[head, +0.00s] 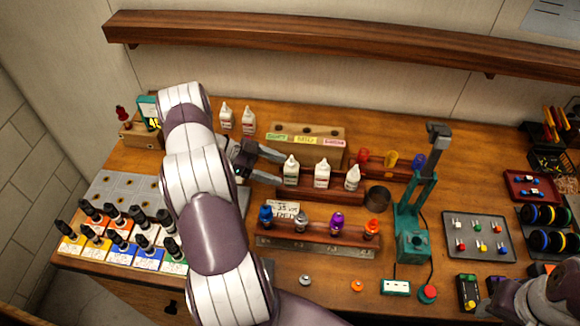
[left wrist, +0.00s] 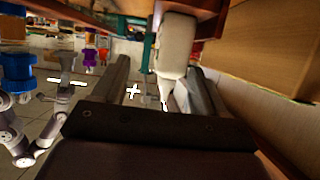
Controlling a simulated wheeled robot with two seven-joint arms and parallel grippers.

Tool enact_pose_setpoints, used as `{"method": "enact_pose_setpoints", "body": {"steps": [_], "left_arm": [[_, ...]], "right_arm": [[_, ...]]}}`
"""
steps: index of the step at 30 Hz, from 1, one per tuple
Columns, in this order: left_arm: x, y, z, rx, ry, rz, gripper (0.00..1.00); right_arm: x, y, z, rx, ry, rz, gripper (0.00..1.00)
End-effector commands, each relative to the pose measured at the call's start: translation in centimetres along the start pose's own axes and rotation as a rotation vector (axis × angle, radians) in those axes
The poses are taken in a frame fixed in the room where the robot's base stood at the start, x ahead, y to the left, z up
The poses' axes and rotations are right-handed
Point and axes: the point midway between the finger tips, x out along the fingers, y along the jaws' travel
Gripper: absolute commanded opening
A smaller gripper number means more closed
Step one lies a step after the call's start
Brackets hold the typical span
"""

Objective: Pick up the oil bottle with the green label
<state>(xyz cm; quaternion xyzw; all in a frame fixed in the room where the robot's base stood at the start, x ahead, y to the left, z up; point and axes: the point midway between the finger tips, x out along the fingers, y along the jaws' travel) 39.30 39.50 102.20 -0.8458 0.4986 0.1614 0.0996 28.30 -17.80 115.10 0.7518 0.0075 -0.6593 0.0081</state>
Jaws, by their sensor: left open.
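Several white oil bottles with pointed nozzles stand upright. The leftmost of the front three, the bottle by my gripper (head: 291,171), has a small label that looks greenish. Beside it are a middle bottle with a red label (head: 322,174) and a right bottle (head: 352,178) whose label colour I cannot tell. My left gripper (head: 280,168) is open, its fingers pointing right at the leftmost bottle. In the left wrist view, which looks upside down, that white bottle (left wrist: 176,48) shows between the open fingers (left wrist: 158,72); contact cannot be told. My right gripper is not clearly seen.
A wooden box with coloured labels (head: 290,137) stands behind the bottles. Two more bottles (head: 237,118) stand at the back left. A rack of colourful shocks (head: 318,238) lies in front, with a round dark cup (head: 377,197) and green press (head: 413,225) to the right.

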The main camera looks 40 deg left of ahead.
Motion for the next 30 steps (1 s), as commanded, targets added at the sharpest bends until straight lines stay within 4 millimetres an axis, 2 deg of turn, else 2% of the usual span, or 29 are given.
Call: {"method": "enact_pose_setpoints", "body": {"steps": [6,9,12,17,18,20,21,23,30], "left_arm": [[3.3,-0.5,-0.8,0.000,0.001,0.005,0.72],[5.0,-0.6,-0.4,0.000,0.000,0.003,0.72],[5.7,-0.6,-0.1,0.001,-0.001,0.000,0.72],[5.8,-0.6,0.0,0.001,-0.001,-0.001,0.72],[5.8,-0.6,0.0,0.001,-0.001,-0.001,0.66],[5.8,-0.6,0.0,0.001,-0.001,0.000,0.46],[5.8,-0.6,0.0,0.001,-0.001,0.000,0.33],[5.8,-0.6,0.0,0.001,-0.001,0.000,0.16],[5.8,-0.6,0.0,0.001,-0.002,0.000,0.16]], "right_arm": [[-3.0,0.0,-0.4,0.000,-0.001,0.000,0.43],[-3.4,0.0,-0.5,0.000,0.000,0.000,0.43],[-3.5,0.0,-0.4,0.000,0.000,0.000,0.43],[-3.3,0.0,-0.4,0.000,-0.001,0.000,0.43],[-3.3,0.0,-0.4,0.000,-0.001,0.000,0.43],[-3.3,0.0,-0.4,0.000,-0.001,0.000,0.43],[-3.3,0.0,-0.4,0.000,-0.001,0.000,0.43],[-3.3,0.0,-0.4,0.000,-0.001,0.000,0.43],[-3.3,0.0,-0.4,0.000,-0.001,0.000,0.43]]}}
